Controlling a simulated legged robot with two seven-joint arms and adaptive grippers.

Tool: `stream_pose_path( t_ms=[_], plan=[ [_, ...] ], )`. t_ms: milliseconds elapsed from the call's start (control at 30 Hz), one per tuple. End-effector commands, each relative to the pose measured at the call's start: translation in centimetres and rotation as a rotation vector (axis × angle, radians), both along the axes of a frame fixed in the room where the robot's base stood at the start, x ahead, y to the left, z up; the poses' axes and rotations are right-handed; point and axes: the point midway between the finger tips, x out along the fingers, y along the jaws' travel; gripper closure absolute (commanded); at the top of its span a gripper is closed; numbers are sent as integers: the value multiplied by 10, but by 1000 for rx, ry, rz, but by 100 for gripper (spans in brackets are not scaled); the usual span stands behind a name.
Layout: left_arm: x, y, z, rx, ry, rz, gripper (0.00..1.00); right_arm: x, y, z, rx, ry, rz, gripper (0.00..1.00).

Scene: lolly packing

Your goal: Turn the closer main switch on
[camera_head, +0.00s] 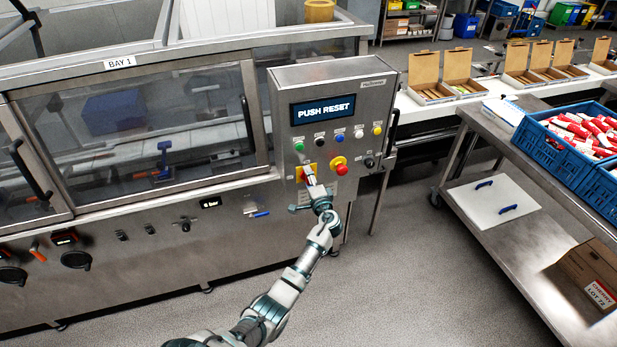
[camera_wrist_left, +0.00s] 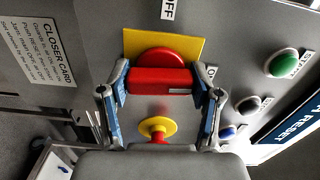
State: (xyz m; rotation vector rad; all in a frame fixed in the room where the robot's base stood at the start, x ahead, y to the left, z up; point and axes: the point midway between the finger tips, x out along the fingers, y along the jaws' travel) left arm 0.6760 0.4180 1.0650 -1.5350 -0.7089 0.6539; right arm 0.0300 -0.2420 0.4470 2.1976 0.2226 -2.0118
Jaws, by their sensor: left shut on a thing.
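The closer main switch has a red handle (camera_wrist_left: 160,80) on a yellow plate (camera_wrist_left: 190,45) in the left wrist view. My left gripper (camera_wrist_left: 163,86) is shut on this handle, one finger at each end. An OFF label (camera_wrist_left: 168,8) stands above the plate, and a partly covered label beginning with O (camera_wrist_left: 212,72) is to its right. I cannot tell which label the handle points to. In the head view, my left gripper (camera_head: 314,187) reaches the yellow plate (camera_head: 307,169) on the steel control box (camera_head: 365,108) and covers most of the handle. My right gripper is not in view.
A red stop button (camera_head: 342,169) on yellow sits right beside the switch. Coloured push buttons (camera_head: 338,138) and a display (camera_head: 322,109) reading PUSH RESET are above. A steel cart (camera_head: 490,240) with blue crates (camera_head: 560,160) stands at the right. The floor before the box is clear.

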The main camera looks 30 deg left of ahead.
Motion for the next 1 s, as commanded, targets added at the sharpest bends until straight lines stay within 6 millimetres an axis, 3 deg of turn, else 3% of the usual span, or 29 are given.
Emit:
stream_pose_path(
  t_ms=[767,800,867,1000],
  plan=[
    [1,-1,-1,61,72,-4,71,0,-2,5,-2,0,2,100],
    [1,-1,-1,60,72,-3,26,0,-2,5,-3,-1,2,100],
    [0,-1,-1,60,72,-3,11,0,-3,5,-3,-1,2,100],
    [0,0,0,60,71,-2,10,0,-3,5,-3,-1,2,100]
  ],
)
